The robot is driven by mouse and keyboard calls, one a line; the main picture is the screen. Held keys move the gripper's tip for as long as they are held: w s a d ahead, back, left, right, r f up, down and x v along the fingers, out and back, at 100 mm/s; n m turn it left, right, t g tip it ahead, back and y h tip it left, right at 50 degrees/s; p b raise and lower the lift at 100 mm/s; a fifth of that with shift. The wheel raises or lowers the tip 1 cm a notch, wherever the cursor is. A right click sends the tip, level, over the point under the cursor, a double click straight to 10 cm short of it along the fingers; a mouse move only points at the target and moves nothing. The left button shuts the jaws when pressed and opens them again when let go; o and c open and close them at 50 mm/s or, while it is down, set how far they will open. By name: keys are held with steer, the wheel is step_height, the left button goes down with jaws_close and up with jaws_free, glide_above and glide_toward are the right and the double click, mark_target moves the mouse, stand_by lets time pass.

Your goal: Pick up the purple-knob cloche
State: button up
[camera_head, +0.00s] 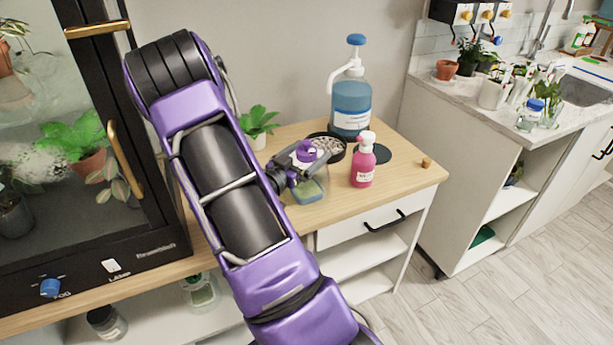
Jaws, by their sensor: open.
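The cloche (321,184) stands on the wooden counter, a clear cover with a purple knob (306,149) on top. A blue-green block shows through its lower part. My gripper (304,160) is open at the top of the cloche, with its grey fingers close to the knob. I cannot tell whether the fingers touch the knob.
A pink pump bottle (363,162) stands close right of the cloche. Behind are a dark round tray of pebbles (341,153) and a large blue pump bottle (351,105). A potted plant (258,124) is behind the arm; a glass cabinet (150,235) stands left. The counter's front right is mostly clear.

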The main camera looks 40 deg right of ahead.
steer(key=shift+w+d, duration=0.25)
steer(key=shift+d, duration=0.95)
jaws_close()
steer(key=shift+r, duration=0.15)
